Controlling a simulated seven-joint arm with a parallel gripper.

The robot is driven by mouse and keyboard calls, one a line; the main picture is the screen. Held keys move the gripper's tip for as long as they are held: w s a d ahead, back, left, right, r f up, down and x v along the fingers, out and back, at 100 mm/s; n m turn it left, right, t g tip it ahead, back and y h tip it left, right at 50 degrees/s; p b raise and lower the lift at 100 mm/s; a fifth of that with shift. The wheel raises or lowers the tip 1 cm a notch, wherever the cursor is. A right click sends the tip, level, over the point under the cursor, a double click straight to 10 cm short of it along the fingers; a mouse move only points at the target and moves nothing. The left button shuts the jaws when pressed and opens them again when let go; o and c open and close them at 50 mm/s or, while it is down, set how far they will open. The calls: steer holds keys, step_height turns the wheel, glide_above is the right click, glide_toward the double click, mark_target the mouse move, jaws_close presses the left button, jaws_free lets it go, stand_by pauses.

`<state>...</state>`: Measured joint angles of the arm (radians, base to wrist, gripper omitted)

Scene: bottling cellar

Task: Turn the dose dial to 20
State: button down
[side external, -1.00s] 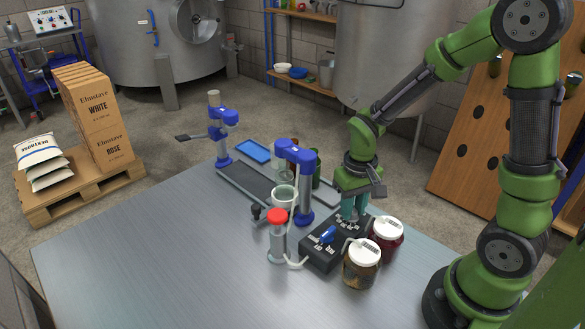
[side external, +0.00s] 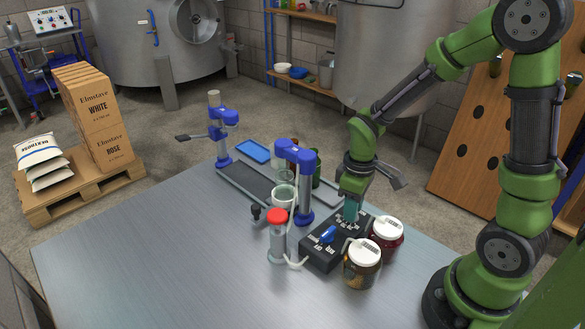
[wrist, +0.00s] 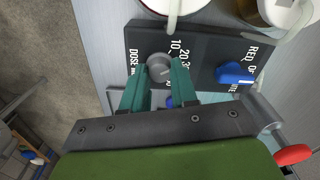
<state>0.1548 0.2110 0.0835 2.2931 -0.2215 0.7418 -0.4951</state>
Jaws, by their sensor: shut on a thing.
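The grey, round dose dial (wrist: 160,66) sits on the black control box (wrist: 200,42) in the wrist view. White marks for 10, 20 and 30 are printed beside it. My gripper (side external: 351,212) points down over the far end of the box in the side view. Its teal fingers stand on both sides of the dial in the wrist view, shut on it. A short pale line shows on the dial's top, but I cannot tell which number it points to. The dial is hidden by the fingers in the side view.
A blue switch (wrist: 234,73) is on the same box. Two white-lidded jars (side external: 362,264) (side external: 387,236) stand close beside the box. A red-capped clear cylinder (side external: 277,238) and a blue-topped stand (side external: 304,190) are to its left. The front of the table is clear.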

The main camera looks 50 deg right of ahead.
stand_by(0.4)
steer(key=c, duration=0.9)
jaws_free()
step_height(320, 180, up, 17)
steer(key=shift+f, duration=0.1)
steer(key=s+a+r+m+t, duration=0.1)
steer(key=s+a+m+t, duration=0.1)
steer(key=s+a+m+t+y, duration=0.1)
steer(key=s+m+t, duration=0.1)
steer(key=s+a+r+m+t+y, duration=0.1)
steer(key=s+a+m+t, duration=0.1)
steer(key=t, duration=0.1)
steer(key=shift+s+a+r+m, duration=0.1)
steer(key=shift+a+r+m, duration=0.2)
steer(key=shift+m, duration=0.1)
